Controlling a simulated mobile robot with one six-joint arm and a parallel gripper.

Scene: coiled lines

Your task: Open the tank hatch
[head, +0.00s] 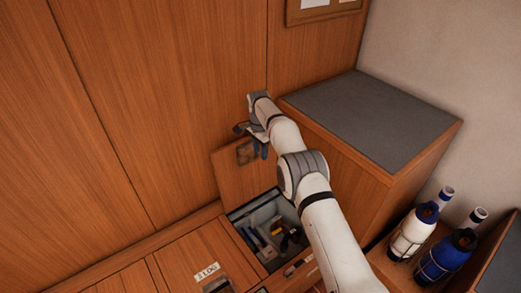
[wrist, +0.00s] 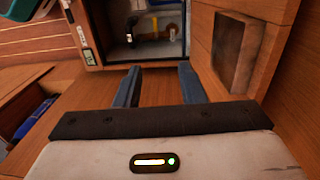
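A wooden hatch lid (head: 228,178) stands raised, tilted back towards the panelled wall, in the head view. It has a square recessed pull (head: 246,152) and also shows at the right of the wrist view (wrist: 272,70). Below it is an open compartment (head: 240,215) with a light inside and several small items, one of them yellow. My gripper (head: 262,148) is in front of the lid's upper part. In the wrist view its two fingers (wrist: 160,86) are apart with nothing between them. The lid is beside the right finger; contact cannot be told.
A closed lid labelled LOG (head: 207,272) lies left of the compartment. A grey-topped wooden cabinet (head: 370,115) stands right of my arm. A wooden wall (head: 150,90) rises behind.

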